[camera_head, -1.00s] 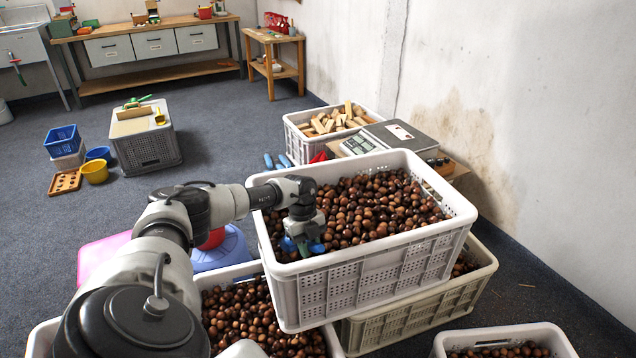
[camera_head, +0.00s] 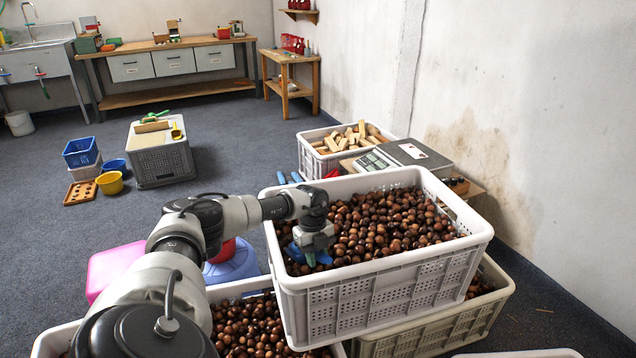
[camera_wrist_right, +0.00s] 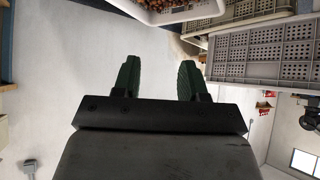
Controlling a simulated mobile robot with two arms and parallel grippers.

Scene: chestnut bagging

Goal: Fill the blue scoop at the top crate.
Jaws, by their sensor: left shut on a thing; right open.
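The top crate (camera_head: 384,282) is white, perforated and full of brown chestnuts (camera_head: 385,222). It sits on another crate. My left gripper (camera_head: 312,250) points down inside its near left corner. It is shut on the blue scoop (camera_head: 297,254), of which only small blue parts show at the chestnuts' surface. The rest of the scoop is hidden by the gripper and chestnuts, so I cannot tell how full it is. My right gripper (camera_wrist_right: 157,80) shows in the right wrist view, open and empty, away from the crates.
A beige crate (camera_head: 440,334) of chestnuts stands under the top crate. Another chestnut crate (camera_head: 237,290) is at its left. A scale (camera_head: 400,154) and a crate of wood blocks (camera_head: 312,160) stand behind. Open floor lies at the left.

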